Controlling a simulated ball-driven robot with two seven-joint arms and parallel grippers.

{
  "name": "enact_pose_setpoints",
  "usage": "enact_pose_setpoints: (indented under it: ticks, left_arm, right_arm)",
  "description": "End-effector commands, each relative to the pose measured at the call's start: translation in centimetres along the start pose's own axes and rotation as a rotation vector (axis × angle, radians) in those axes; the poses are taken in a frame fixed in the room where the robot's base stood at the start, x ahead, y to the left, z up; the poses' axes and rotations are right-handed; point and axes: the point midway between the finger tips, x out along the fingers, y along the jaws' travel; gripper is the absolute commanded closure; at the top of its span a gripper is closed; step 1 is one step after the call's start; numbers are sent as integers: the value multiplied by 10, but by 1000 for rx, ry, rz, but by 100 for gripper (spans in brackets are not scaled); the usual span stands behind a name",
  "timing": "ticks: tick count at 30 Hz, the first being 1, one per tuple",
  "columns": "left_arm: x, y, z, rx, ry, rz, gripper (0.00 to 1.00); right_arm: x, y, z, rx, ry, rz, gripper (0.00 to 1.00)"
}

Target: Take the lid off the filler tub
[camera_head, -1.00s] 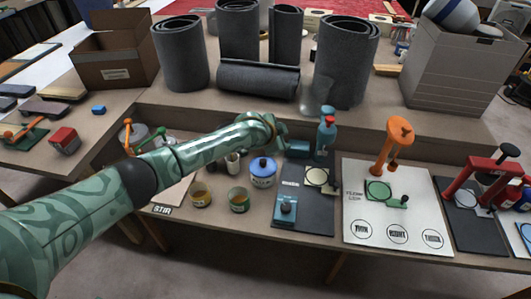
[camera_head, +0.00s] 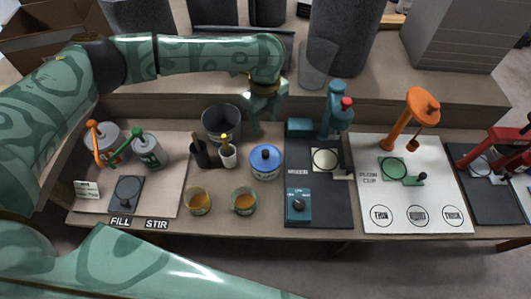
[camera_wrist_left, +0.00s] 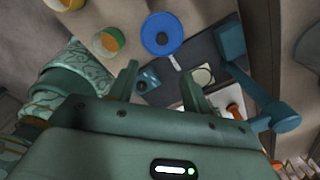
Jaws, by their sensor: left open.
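A tub with a blue lid (camera_head: 266,158) stands near the middle of the bench. The lid sits on it, with a dark knob on top. My left gripper (camera_head: 265,122) points down behind the tub, above the bench, apart from the lid. Its fingers are open and empty. In the left wrist view, the blue lid (camera_wrist_left: 161,33) shows beyond the two spread fingers (camera_wrist_left: 160,85), nearer the left finger. My right gripper is out of view.
An orange stand (camera_head: 408,120) is farther right.

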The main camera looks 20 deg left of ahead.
Motion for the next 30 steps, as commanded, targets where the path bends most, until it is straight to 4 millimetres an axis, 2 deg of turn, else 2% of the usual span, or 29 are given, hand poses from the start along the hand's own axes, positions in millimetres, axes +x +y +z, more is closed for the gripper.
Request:
enact_pose_setpoints:
  ticks: [1, 3, 9, 18, 26, 30]
  left_arm:
    - [20, 1, 0, -2, 3, 7, 51]
    - [40, 1, 0, -2, 3, 8, 51]
    - [84, 0, 0, -4, 3, 5, 51]
    - [106, -1, 0, -5, 1, 2, 51]
    - [149, -3, -1, -5, 2, 5, 51]
    - [151, -4, -1, -6, 2, 0, 51]
  right_arm:
    - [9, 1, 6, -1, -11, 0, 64]
    - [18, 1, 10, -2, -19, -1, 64]
    - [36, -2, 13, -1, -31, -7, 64]
    - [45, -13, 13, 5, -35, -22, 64]
    - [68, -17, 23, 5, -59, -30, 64]
    - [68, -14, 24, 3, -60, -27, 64]
